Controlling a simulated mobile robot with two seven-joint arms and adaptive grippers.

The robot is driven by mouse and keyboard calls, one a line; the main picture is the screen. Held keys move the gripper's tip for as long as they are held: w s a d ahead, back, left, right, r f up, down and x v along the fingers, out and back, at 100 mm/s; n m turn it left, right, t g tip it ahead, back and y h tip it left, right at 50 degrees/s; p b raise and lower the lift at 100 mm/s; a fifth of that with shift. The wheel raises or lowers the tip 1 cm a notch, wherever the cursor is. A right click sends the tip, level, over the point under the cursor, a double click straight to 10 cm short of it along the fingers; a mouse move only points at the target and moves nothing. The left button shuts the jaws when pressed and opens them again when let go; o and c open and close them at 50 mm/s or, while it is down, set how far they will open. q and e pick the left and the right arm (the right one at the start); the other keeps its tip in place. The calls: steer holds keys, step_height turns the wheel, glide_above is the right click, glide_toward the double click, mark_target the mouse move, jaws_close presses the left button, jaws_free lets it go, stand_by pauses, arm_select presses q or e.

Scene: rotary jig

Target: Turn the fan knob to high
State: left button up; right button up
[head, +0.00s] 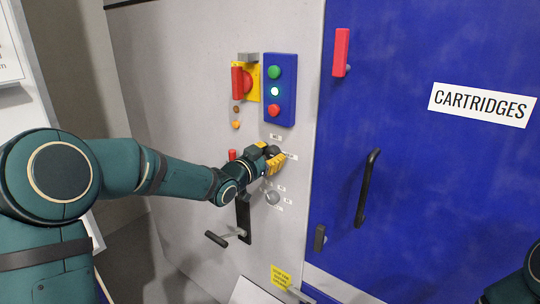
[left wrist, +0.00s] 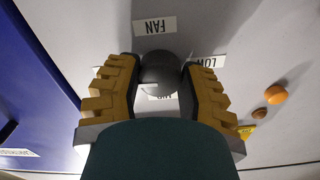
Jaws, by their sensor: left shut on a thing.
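My left gripper (head: 273,160) reaches the grey panel from the left, below the blue button box. In the left wrist view its yellow fingers (left wrist: 158,85) stand on both sides of the dark grey round fan knob (left wrist: 158,68) and are shut on it. The FAN label (left wrist: 154,26) is beside the knob and the LOW label (left wrist: 207,61) is near one finger. Another label is partly hidden beneath the knob, so its word and the knob's exact setting cannot be read. In the head view the gripper hides most of this knob. My right gripper is out of view.
A second grey knob (head: 272,197) sits just below the gripper. A black lever (head: 243,218) is below left. A blue button box (head: 280,90) and a red-handled switch (head: 238,82) are above. The blue door's black handle (head: 367,188) projects at the right.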

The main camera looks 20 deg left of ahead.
arm_select(q)
steer(key=shift+f, duration=0.25)
steer(key=o, duration=1.2)
steer(key=shift+r, duration=0.1)
steer(key=shift+s+a, duration=0.2)
steer(key=shift+s, duration=0.15)
steer(key=v, duration=1.1)
steer(key=shift+s, duration=0.1)
